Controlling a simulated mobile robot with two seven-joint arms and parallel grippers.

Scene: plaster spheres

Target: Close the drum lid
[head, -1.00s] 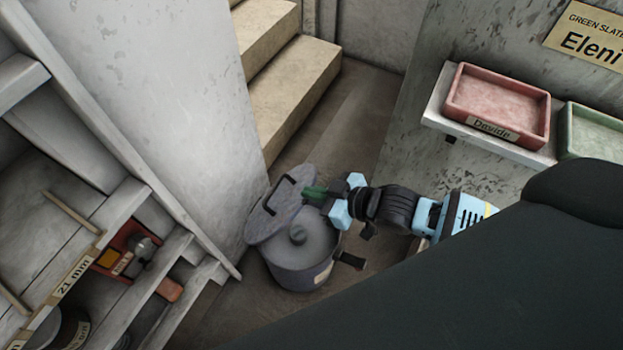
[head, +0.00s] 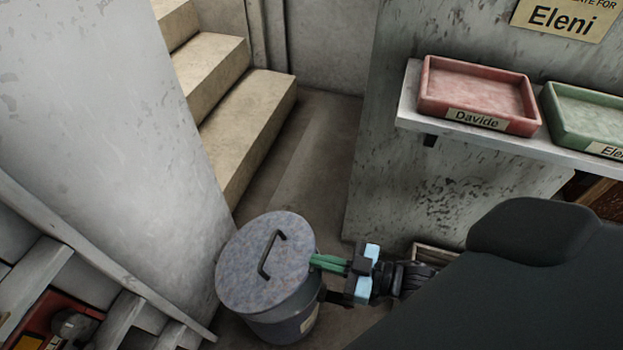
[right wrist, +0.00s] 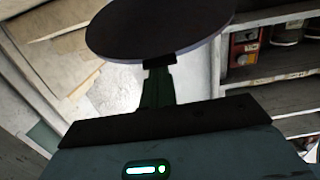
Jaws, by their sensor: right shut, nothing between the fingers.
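The drum (head: 285,322) is a grey bucket-like container standing on the floor at the lower middle of the head view. Its round, mottled grey lid (head: 245,265), with a dark bar handle, hides the drum's opening from the head camera. I cannot tell whether the lid lies flush on the rim. My right gripper (head: 316,262) is shut and empty, its green fingertips at the lid's right edge. In the right wrist view, a dark face of the lid (right wrist: 160,28) and its paler edge show just beyond the fingertips (right wrist: 157,68). My left gripper is not in view.
A pale wall (head: 130,120) stands left of the drum, with wooden shelving (head: 100,285) at the lower left. Stone steps (head: 235,115) rise behind. A ledge at the right holds a red tray (head: 480,88) and a green tray (head: 590,110). Floor behind the drum is clear.

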